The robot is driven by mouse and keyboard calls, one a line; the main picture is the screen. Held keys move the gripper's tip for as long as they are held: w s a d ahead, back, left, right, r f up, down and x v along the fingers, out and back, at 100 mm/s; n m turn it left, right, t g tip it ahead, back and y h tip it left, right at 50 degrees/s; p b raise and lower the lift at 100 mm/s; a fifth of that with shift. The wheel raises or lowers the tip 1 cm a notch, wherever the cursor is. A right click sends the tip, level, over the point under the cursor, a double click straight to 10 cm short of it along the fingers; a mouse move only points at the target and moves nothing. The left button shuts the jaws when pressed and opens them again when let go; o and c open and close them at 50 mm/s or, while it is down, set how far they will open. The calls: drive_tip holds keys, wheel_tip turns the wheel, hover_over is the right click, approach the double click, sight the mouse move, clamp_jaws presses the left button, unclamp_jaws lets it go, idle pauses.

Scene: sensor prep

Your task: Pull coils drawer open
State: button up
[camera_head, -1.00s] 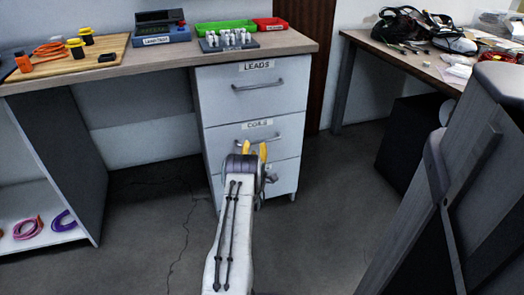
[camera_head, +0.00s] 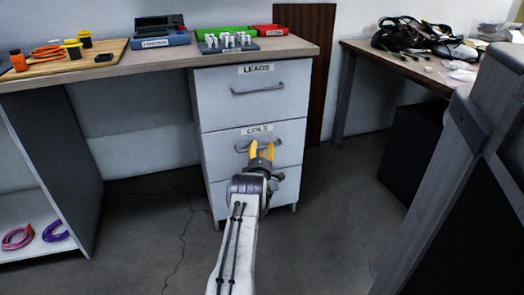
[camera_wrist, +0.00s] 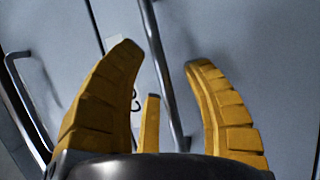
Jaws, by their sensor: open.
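The coils drawer (camera_head: 222,147) is the middle drawer of a pale grey cabinet, and its front looks flush with the others. Its label (camera_head: 257,130) sits above a metal bar handle (camera_head: 243,150), partly hidden by my gripper. My gripper (camera_head: 261,147) has yellow fingers, spread open in front of this handle. In the wrist view, a handle bar (camera_wrist: 162,75) runs between the open fingers (camera_wrist: 165,58), with part of a label beside it. I cannot tell whether the fingers touch the bar.
The leads drawer (camera_head: 215,95) above is shut, and a third drawer lies below. The wooden desk top (camera_head: 225,58) overhangs the cabinet. A dark grey upright structure (camera_head: 450,190) stands close at the right. A dark box (camera_head: 405,145) sits under the right table. Floor left of the cabinet is clear.

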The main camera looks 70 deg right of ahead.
drive_tip(key=shift+w+d, duration=0.1)
drive_tip(key=shift+d, duration=0.25)
drive_tip(key=shift+r, duration=0.1)
clamp_jaws()
idle(0.4)
